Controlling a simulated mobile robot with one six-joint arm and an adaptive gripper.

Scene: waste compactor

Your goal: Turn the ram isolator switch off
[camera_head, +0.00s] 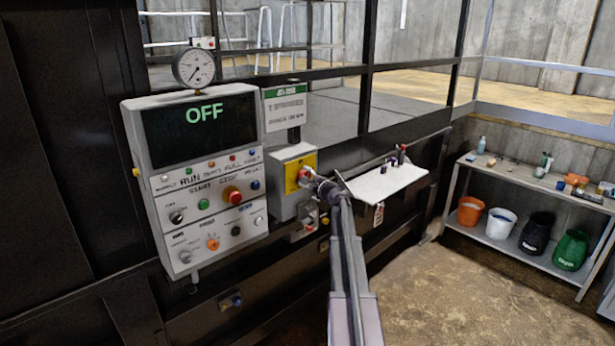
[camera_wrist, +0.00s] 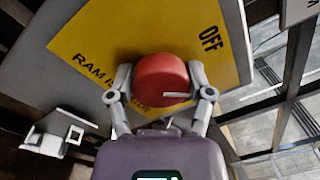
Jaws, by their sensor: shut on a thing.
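The ram isolator is a grey box (camera_head: 284,198) with a yellow plate (camera_head: 293,180) on its front, right of the control panel. In the wrist view the yellow plate (camera_wrist: 105,38) reads "RAM" and "OFF", and a red round knob (camera_wrist: 162,78) stands out from it. My gripper (camera_wrist: 160,97) has one finger on each side of the knob and is shut on it. A short pale mark shows on the knob's lower right. In the head view my gripper (camera_head: 307,179) reaches the plate and hides most of the knob. The lower lettering is partly hidden.
The control panel (camera_head: 197,185) with a screen reading "OFF" and a red stop button (camera_head: 232,194) is close on the left. A small white shelf (camera_head: 388,183) juts out on the right. A bench (camera_head: 535,180) with buckets stands farther right; floor between is clear.

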